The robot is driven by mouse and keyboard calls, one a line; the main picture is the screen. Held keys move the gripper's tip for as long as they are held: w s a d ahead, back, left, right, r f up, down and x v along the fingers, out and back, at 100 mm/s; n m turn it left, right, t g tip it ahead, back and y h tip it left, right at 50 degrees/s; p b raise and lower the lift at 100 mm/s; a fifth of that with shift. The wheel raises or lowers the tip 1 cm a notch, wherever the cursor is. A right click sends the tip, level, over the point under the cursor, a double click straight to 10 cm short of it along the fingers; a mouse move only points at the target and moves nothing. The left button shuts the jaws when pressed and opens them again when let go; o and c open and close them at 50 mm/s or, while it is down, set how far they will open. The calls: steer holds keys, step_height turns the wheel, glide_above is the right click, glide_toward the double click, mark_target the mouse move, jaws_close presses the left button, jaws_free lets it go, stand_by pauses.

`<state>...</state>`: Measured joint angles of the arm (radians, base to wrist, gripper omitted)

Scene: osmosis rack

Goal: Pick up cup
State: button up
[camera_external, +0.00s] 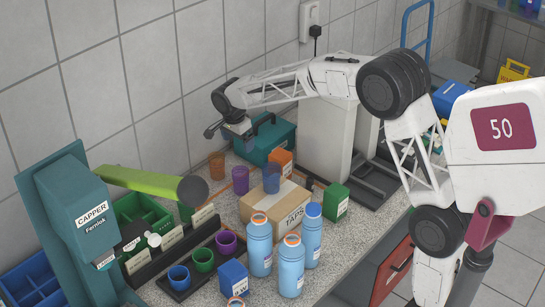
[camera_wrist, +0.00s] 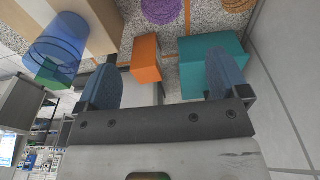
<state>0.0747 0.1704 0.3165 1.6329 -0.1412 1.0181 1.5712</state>
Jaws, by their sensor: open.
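Several cups stand here; I cannot tell which one the task means. An orange cup (camera_external: 217,165) and a purple cup (camera_external: 240,180) stand on the counter near the wall. A translucent blue-violet cup (camera_external: 272,178) stands on the cardboard box. Blue (camera_external: 179,277), green (camera_external: 203,259) and purple (camera_external: 227,242) cups sit in a dark rack. My gripper (camera_external: 240,134) is above the counter's back, near the teal box. In the wrist view, its fingers (camera_wrist: 160,62) are apart and empty, with the blue cup (camera_wrist: 60,45), purple cup (camera_wrist: 162,9) and orange cup (camera_wrist: 237,4) beyond them.
The teal box (camera_external: 268,138) and an orange box (camera_external: 281,160) lie below my gripper. The cardboard box (camera_external: 278,212) is mid-counter. Blue bottles (camera_external: 291,267) stand in front of it, beside a blue box (camera_external: 233,278). A green box (camera_external: 336,202) is right. The capper machine (camera_external: 85,215) is left.

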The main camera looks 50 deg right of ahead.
glide_above(241, 177)
steer(key=w+d, duration=0.1)
steer(key=w, duration=0.1)
step_height(241, 177, down, 9)
steer(key=shift+d+f, duration=0.1)
steer(key=shift+f, duration=0.05)
steer(key=shift+d+f, duration=0.15)
steer(key=shift+f, duration=1.1)
steer(key=shift+w+d+f, duration=0.1)
steer(key=shift+d+f, duration=0.1)
steer(key=shift+f, duration=1.1)
steer(key=shift+w+d+f, duration=0.1)
steer(key=shift+d+f, duration=0.1)
steer(key=shift+f, duration=1.05)
steer(key=c, duration=1)
